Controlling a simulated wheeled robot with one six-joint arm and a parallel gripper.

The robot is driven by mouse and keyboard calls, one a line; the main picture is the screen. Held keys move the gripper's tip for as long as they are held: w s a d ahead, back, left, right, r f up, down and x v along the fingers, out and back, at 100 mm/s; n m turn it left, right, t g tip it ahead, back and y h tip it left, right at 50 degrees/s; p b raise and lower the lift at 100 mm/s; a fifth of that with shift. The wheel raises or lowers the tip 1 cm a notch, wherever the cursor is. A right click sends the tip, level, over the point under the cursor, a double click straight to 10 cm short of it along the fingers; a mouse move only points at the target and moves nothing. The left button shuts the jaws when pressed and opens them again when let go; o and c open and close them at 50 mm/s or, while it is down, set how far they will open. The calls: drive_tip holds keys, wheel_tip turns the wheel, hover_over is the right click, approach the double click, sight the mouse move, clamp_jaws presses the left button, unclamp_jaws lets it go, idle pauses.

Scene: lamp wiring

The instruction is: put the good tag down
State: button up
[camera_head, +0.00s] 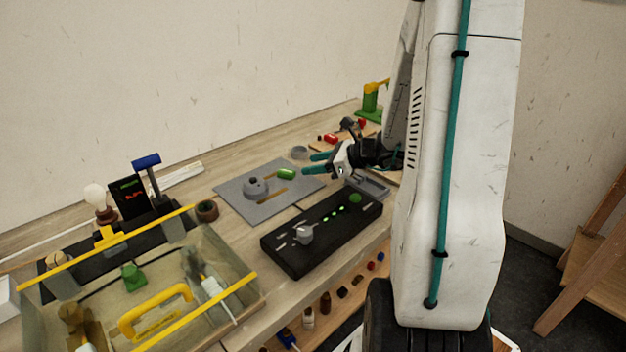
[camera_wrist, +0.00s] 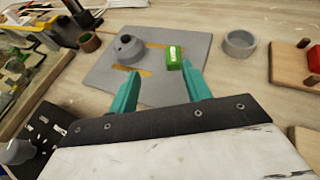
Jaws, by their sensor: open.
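The good tag appears to be the small green block (camera_head: 286,174) lying on the grey mat (camera_head: 237,207). In the wrist view the green tag (camera_wrist: 174,58) with a pale mark lies on the grey mat (camera_wrist: 100,70), just beyond the right fingertip. My gripper (camera_head: 313,163) is open, with its teal fingers apart and nothing between them. In the wrist view my gripper (camera_wrist: 160,80) shows both fingers over the near part of the mat. I cannot tell whether the right finger touches the tag.
A grey domed part (camera_head: 256,187) stands on the mat. A black panel with green lights (camera_head: 322,232) lies in front. A clear bin with yellow edges (camera_head: 235,262) stands at left. A grey ring (camera_wrist: 239,44) and a wooden board (camera_wrist: 292,68) lie to the right.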

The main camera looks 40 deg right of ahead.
drive_tip(key=s+a+r+n+g+y, duration=0.1)
drive_tip(key=s+a+r+n+g, duration=0.2)
drive_tip(key=a+n, duration=0.3)
drive_tip(key=s+a+r+n+g, duration=0.3)
drive_tip(key=s+a+n, duration=0.15)
drive_tip(key=a, duration=0.45)
drive_tip(key=s+a+r+n+g+y, duration=0.1)
drive_tip(key=s+a+r+n+g, duration=0.15)
drive_tip(key=a+n, duration=0.4)
drive_tip(key=s+r+n+g+h, duration=0.1)
drive_tip(key=s+r+n+h, duration=0.1)
drive_tip(key=s+n+h, duration=0.2)
drive_tip(key=s+r+n+g+h, duration=0.1)
drive_tip(key=s+n+h, duration=0.3)
drive_tip(key=s+n, duration=0.5)
drive_tip(key=shift+s+a+r, duration=0.4)
drive_tip(key=shift+s+r, duration=0.35)
drive_tip(key=shift+s, duration=0.3)
